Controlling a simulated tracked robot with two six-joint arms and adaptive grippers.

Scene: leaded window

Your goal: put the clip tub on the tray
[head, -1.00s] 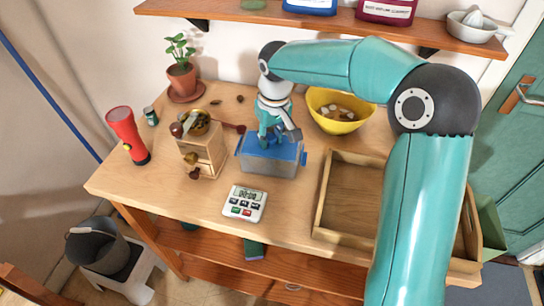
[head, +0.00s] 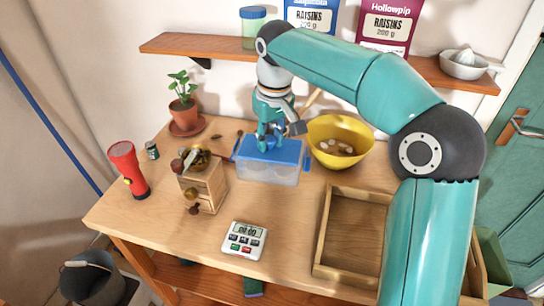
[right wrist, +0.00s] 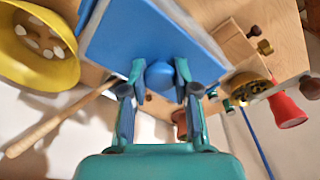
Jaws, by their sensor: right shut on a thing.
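The clip tub (head: 267,172) is a clear box with a flat blue lid and a blue clip at its right side. It hangs level, apparently a little above the table between the wooden grinder and the yellow bowl. My right gripper (head: 270,146) is above it, shut on the round blue knob of the lid. The right wrist view shows the knob (right wrist: 160,75) between both fingers, with the blue lid (right wrist: 135,35) beyond. The wooden tray (head: 321,236) lies at the front right of the table, its right part hidden behind my right arm. My left gripper is not in view.
The yellow bowl (head: 355,131) stands just right of the tub and the grinder (head: 206,186) just left. A timer (head: 244,240) lies in front, left of the tray. A plant (head: 183,113) and a red torch (head: 128,168) stand farther left. A shelf (head: 222,43) runs above.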

